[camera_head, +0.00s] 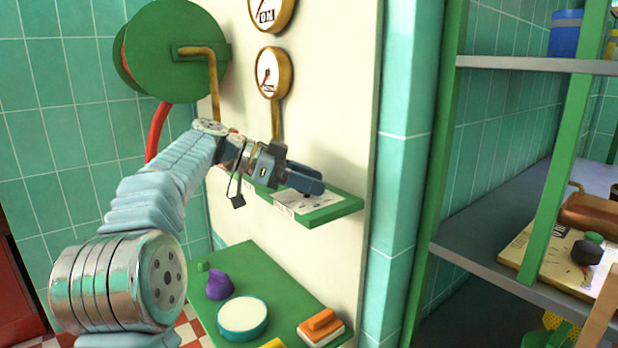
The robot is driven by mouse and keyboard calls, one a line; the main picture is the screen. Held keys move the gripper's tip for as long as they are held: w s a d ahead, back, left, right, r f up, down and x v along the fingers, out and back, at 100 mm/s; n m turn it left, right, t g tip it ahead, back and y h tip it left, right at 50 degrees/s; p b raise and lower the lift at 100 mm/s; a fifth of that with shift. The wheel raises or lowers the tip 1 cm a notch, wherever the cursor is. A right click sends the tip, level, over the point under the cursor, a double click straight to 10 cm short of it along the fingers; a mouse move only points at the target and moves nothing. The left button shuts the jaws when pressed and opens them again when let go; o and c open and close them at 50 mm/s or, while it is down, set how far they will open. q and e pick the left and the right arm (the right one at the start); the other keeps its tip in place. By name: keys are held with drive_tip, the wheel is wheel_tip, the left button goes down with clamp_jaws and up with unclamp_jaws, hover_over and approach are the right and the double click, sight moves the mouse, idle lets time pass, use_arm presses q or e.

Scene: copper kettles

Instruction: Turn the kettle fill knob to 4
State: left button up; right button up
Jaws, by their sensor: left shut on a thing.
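A small green shelf (330,214) juts from the cream wall panel. A white plate (293,203) with dark marks lies on it; the marks are too small to read. My left gripper (312,184) is just above this plate, its dark blue fingers pointing right. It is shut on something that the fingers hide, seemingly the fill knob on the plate. The knob's pointer and setting cannot be seen. My right gripper is not in view.
Two brass-rimmed gauges (273,73) and a green wheel (165,50) are on the panel above. A lower green shelf (270,275) holds a purple pouch, a round white-topped tin and an orange block. A metal rack (480,262) stands at right with a dark knob (587,251) on a cream plate.

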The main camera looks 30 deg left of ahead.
use_arm(q)
drive_tip(key=shift+f, duration=0.15)
idle(0.3)
drive_tip(key=o, duration=1)
drive_tip(key=shift+c, duration=0.2)
drive_tip(key=shift+a, duration=0.1)
drive_tip(key=v, duration=1.3)
drive_tip(key=shift+a+r, duration=0.25)
drive_tip(key=shift+a, duration=0.1)
